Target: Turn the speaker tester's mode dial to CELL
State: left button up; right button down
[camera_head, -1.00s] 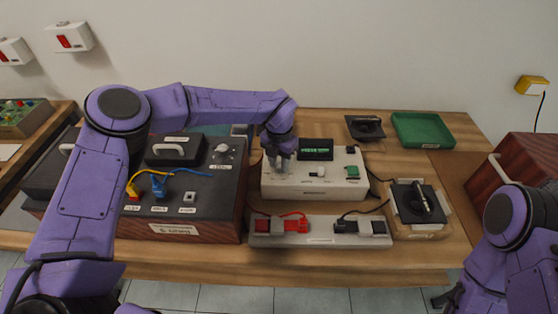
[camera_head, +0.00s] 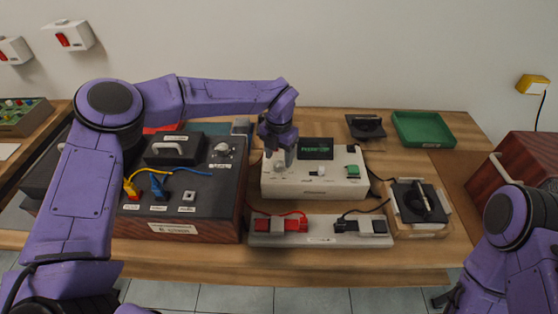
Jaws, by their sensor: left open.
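The speaker tester, a cream box (camera_head: 312,189), stands on the wooden table with a dark screen (camera_head: 316,148) showing green text too small to read. A green button (camera_head: 353,170) and a small white control (camera_head: 318,171) are on its top. My left gripper (camera_head: 281,161) points down over the tester's left part, open, with its fingertips at the mode dial's place. The fingers hide the dial, so its pointer and setting cannot be read. My right arm (camera_head: 510,240) is at the lower right; its gripper jaws are not clearly visible.
A dark wood-sided box (camera_head: 175,229) with plugs and a knob stands left of the tester. A tray with red and black clips (camera_head: 322,241) lies in front. A black device on a pad (camera_head: 420,203) and a green tray (camera_head: 423,129) are at the right.

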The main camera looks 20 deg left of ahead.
aim_at(279, 163)
pick_arm(q)
notch_tip(279, 163, up, 8)
jog(key=b, duration=0.1)
jog(key=shift+r, duration=0.1)
dwell(0.3)
